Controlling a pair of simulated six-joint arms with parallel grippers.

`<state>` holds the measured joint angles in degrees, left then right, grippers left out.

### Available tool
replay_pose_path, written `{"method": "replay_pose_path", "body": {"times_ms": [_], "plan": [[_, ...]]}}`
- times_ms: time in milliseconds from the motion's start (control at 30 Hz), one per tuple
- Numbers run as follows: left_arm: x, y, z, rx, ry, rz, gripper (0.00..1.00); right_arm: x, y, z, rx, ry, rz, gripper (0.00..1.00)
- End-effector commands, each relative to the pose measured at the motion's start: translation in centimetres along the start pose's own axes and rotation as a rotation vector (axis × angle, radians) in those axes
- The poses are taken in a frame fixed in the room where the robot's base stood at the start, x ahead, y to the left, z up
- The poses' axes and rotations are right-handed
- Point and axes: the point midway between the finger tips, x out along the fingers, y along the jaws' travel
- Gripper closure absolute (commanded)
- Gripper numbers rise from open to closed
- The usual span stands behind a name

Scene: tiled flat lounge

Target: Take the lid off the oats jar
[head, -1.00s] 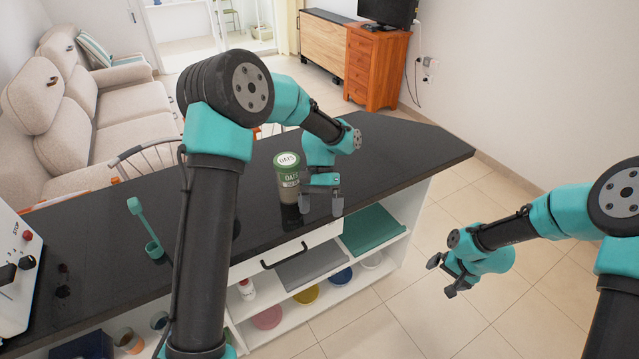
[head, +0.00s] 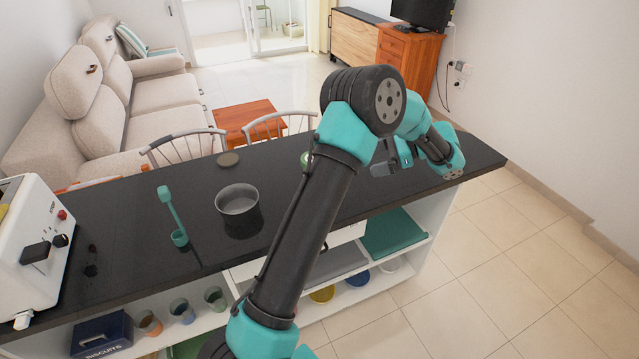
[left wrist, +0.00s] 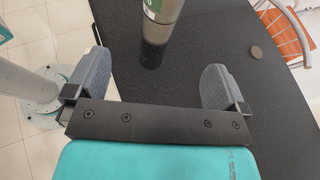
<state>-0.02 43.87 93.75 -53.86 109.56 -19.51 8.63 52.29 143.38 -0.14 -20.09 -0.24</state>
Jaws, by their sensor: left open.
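The oats jar is mostly hidden behind my left arm in the head view, where only a sliver of its green top (head: 304,158) shows. In the left wrist view the jar (left wrist: 158,30), with its green label, stands on the dark counter, beyond and between the fingers, cut off by the top edge. Its lid cannot be made out there. My left gripper (left wrist: 157,72) is open and empty. In the head view the left gripper (head: 388,166) is over the counter, to the right of the jar. My right gripper is out of view.
On the counter (head: 140,225) stand a grey pot (head: 238,200), a flat round disc (head: 228,159), a teal holder (head: 173,216) and a white appliance (head: 35,245). Chairs (head: 180,148) stand behind. The counter's right end is clear.

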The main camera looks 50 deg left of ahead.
Motion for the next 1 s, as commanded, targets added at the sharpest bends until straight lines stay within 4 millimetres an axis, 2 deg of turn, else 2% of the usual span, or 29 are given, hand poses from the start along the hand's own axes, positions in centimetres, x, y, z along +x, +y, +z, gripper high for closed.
{"method": "replay_pose_path", "body": {"times_ms": [133, 267, 800, 1000], "plan": [[0.3, 0.0, 0.0, 0.000, 0.001, 0.001, 0.00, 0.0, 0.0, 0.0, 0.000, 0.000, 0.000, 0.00], [1.5, 0.0, 0.0, 0.001, 0.000, 0.003, 0.00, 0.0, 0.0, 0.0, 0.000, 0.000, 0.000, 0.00], [10.5, 0.0, 0.0, 0.000, 0.001, 0.004, 0.00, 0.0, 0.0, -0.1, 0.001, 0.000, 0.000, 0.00], [12.2, 0.0, 0.0, 0.000, 0.002, 0.002, 0.00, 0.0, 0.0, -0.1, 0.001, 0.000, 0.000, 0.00]]}}
